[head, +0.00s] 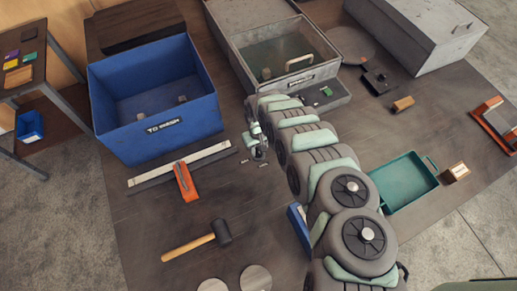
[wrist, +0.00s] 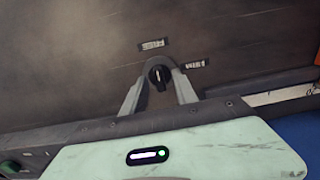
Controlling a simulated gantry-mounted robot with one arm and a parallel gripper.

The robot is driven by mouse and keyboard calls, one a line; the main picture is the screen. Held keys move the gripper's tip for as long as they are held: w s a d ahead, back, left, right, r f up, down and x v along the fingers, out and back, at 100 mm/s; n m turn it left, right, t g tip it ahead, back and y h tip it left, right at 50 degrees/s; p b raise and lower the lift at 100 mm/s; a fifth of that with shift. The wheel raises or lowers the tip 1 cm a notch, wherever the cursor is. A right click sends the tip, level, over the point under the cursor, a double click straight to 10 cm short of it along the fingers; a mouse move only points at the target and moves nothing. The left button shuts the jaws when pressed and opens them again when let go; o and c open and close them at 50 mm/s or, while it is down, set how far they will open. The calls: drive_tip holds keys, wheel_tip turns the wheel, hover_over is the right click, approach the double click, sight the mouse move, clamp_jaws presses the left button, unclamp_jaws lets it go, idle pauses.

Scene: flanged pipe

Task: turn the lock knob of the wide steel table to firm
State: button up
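The lock knob (wrist: 159,77) is small, round and black with a pale pointer line, and it shows in the wrist view on the dark tabletop. The pointer runs nearly straight up the picture, toward a label that seems to read FREE (wrist: 152,45). A second label, seemingly FIRM (wrist: 196,64), lies up and right of the knob. My gripper (wrist: 160,68) has its grey fingers close on both sides of the knob; whether they press on it I cannot tell. In the head view my gripper (head: 259,152) is low over the table (head: 130,228), and the knob is not clearly visible.
A blue bin (head: 155,100) stands left of my gripper, with a pale bar and an orange-handled tool (head: 185,182) in front. A mallet (head: 200,240) lies nearer. A grey case (head: 285,50) stands behind; a green tray (head: 402,182) is at the right.

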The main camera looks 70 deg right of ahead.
drive_tip(key=shift+c, duration=0.3)
clamp_jaws()
idle(0.4)
